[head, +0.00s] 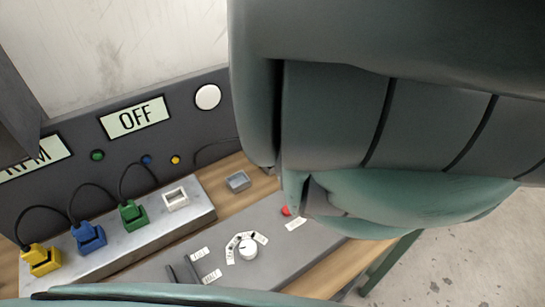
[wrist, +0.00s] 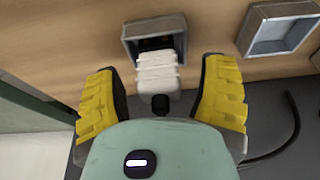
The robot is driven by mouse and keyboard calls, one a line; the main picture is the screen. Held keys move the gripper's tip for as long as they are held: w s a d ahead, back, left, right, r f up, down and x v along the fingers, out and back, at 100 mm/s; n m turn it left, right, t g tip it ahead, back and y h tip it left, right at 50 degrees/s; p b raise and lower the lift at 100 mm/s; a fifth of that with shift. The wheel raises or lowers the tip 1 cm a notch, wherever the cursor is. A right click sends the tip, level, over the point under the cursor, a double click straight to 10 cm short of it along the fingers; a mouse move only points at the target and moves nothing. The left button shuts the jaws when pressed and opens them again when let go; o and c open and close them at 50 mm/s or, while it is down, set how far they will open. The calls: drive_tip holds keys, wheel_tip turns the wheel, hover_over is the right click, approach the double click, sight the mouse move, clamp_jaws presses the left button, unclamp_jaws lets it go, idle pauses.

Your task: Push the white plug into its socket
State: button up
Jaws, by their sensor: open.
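The white plug (wrist: 157,72) shows in the wrist view, ribbed, with a black stub at its near end. Its far end is at a grey-rimmed holder (wrist: 128,33) with a dark inside; how deep it sits I cannot tell. My gripper (wrist: 161,82) is open, with one yellow ridged finger on each side of the plug and a visible gap to both. In the head view the plug and my fingers are hidden behind my arm. An empty white socket (head: 175,198) sits on the metal block, right of the green plug.
Yellow (head: 41,259), blue (head: 89,236) and green (head: 133,214) plugs stand along the metal block (head: 120,252), cables rising behind. An empty grey holder (head: 237,181) lies on the wooden table. A knob (head: 247,248) and switches are in front. The panel sign reads OFF (head: 135,118).

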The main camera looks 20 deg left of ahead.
drive_tip(key=shift+w+a+f, duration=0.1)
drive_tip(key=shift+f, duration=0.25)
clamp_jaws()
idle(0.7)
drive_tip(key=shift+f, duration=0.1)
